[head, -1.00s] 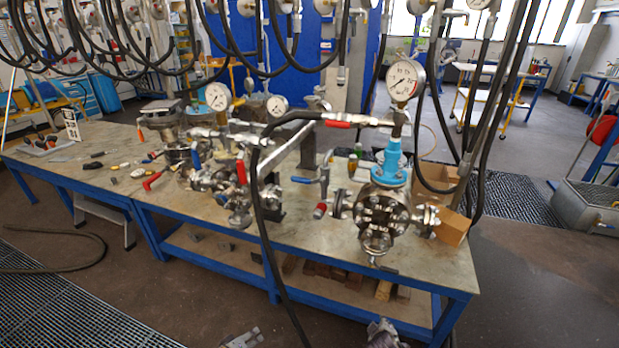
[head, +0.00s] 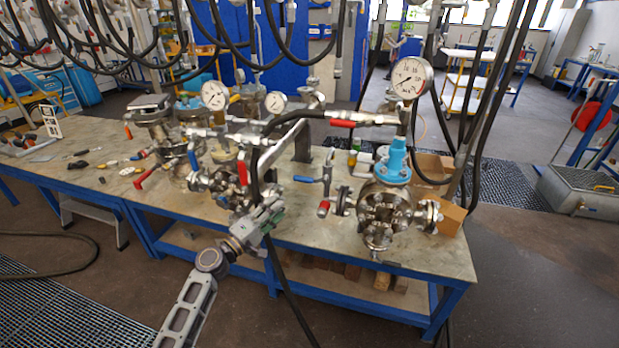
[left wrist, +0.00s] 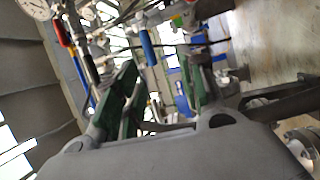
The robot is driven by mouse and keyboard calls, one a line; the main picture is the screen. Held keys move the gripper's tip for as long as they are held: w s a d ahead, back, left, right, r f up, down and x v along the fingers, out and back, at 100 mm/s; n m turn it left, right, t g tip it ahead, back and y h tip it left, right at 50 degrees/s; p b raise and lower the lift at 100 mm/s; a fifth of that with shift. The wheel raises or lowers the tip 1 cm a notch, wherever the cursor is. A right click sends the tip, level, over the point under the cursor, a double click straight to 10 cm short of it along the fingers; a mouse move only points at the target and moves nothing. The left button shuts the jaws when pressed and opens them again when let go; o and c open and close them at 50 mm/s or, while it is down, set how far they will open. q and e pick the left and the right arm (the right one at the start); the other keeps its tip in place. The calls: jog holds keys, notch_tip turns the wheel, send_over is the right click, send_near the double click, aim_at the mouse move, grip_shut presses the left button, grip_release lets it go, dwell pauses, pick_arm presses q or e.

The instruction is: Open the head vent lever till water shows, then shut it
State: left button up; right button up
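My left gripper (head: 272,210) is in front of the bench's front edge, near the middle valve cluster. In the left wrist view its green-padded fingers (left wrist: 163,85) are apart with nothing between them. A blue lever (head: 304,179) stands out beside the right flanged vessel (head: 384,208), which has a blue neck and a gauge (head: 408,78). A red-tipped handle (head: 323,208) is just below that lever. A blue handle (left wrist: 148,48) shows beyond the fingers in the left wrist view. I cannot tell which lever is the head vent. No water is visible. My right gripper is out of view.
The bench (head: 300,243) carries more vessels and valves at left. A black hose (head: 254,165) hangs down close to my left gripper. A red-handled pipe fitting (head: 342,123) crosses above. Cardboard boxes (head: 450,217) stand right of the right vessel. Floor in front is mostly clear.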

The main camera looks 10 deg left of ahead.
aim_at(301, 181)
pick_arm(q)
jog(key=shift+d+r, duration=0.15)
jog(key=shift+r, duration=0.8)
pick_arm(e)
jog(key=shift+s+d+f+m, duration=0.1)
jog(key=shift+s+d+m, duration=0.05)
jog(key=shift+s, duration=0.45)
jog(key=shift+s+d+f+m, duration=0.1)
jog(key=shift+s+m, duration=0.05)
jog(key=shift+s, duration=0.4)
pick_arm(q)
jog(key=shift+w, duration=0.2)
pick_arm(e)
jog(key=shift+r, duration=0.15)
